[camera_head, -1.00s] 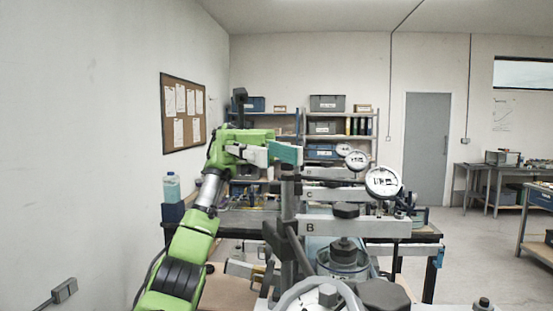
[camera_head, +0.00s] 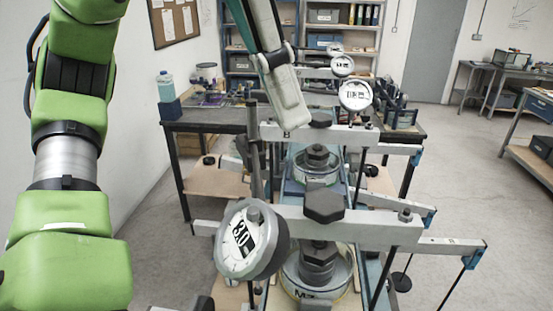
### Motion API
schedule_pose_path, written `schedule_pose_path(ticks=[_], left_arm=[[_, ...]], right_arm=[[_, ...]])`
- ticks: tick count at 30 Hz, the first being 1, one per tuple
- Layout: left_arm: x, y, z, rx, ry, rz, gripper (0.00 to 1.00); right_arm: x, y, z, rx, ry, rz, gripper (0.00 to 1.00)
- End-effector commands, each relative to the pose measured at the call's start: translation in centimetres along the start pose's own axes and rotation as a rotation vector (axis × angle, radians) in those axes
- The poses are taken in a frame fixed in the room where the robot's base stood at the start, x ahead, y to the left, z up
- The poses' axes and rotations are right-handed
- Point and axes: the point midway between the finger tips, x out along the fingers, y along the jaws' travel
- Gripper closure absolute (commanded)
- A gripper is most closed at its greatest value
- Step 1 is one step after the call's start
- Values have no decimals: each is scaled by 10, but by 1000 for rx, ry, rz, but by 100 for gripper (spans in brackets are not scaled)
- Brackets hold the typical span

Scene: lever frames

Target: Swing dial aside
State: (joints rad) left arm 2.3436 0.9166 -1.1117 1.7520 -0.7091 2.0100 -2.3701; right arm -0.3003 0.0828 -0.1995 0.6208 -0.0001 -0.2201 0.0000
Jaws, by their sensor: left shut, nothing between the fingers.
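The nearest dial (camera_head: 240,245) is a round white gauge with a grey rim, reading about 30. It is tilted and sits at the left part of the nearest lever frame's grey beam (camera_head: 375,228). Two more dials stand farther back, a middle one (camera_head: 355,96) and a far one (camera_head: 342,66), both at the right of their beams. I do not see my right gripper.
Black knobs (camera_head: 323,206) and round weighted cups (camera_head: 317,275) crowd the middle of the frames. A dark upright post (camera_head: 253,150) stands left of the second beam. A dark bench (camera_head: 215,118) with a blue bottle (camera_head: 166,87) is behind. Open floor lies right.

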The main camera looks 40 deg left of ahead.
Motion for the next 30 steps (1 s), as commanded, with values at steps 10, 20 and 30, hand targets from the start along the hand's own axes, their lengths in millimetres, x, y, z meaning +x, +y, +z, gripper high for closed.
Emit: schedule_pose_path(ticks=[10, 20, 30], left_arm=[[7, -5, 4, 226, -12, -146, 100], [59, -12, 5, 226, -14, -142, 100], [92, -19, 11, 220, -4, -145, 100]], right_arm=[[-6, 0, -1, 0, 0, 0, 75], [21, -5, 1, 2, 1, -5, 75], [27, -6, 2, 2, 0, -6, 75]])
